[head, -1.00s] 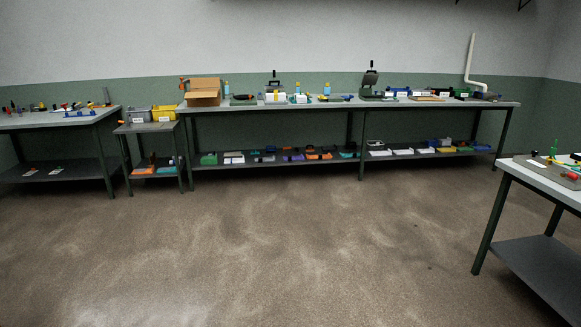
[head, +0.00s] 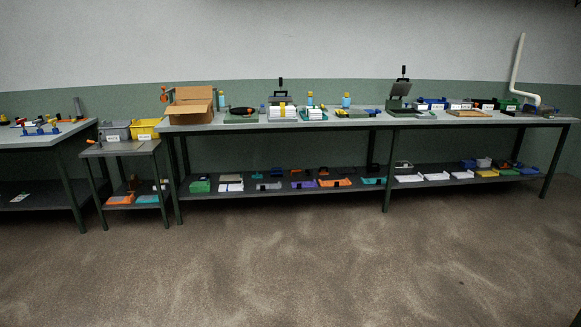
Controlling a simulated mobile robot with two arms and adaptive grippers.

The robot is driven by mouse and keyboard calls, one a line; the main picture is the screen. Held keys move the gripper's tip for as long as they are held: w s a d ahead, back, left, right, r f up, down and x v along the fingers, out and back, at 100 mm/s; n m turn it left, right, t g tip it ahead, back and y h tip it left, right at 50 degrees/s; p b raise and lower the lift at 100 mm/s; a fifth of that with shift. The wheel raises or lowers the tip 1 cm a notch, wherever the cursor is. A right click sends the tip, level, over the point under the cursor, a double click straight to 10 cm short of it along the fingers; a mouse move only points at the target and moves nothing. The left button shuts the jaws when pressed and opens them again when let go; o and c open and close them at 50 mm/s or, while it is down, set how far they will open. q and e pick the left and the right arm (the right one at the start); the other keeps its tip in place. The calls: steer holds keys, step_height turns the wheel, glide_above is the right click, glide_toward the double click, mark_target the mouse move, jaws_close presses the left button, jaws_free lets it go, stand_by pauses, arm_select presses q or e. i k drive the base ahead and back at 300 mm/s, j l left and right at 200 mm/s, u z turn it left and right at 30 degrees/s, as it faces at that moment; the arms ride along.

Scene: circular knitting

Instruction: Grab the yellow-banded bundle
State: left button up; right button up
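A white bundle with a yellow band (head: 274,113) stands on the long bench top, left of the bench's middle. It is small at this distance. Another white stack (head: 313,114) sits right beside it in a teal tray, and its band is too small to tell. Neither of my grippers is in view.
The long bench (head: 440,123) runs along the wall, with an open cardboard box (head: 190,107) at its left end. Several items lie on its lower shelf. A small side table (head: 117,150) with grey and yellow bins stands to its left. The floor (head: 300,265) ahead is clear.

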mark_target(282, 111)
steer(key=i, duration=2.15)
steer(key=i+j+z, duration=0.1)
steer(key=i, duration=0.95)
steer(key=i+j, duration=0.1)
steer(key=i, duration=1)
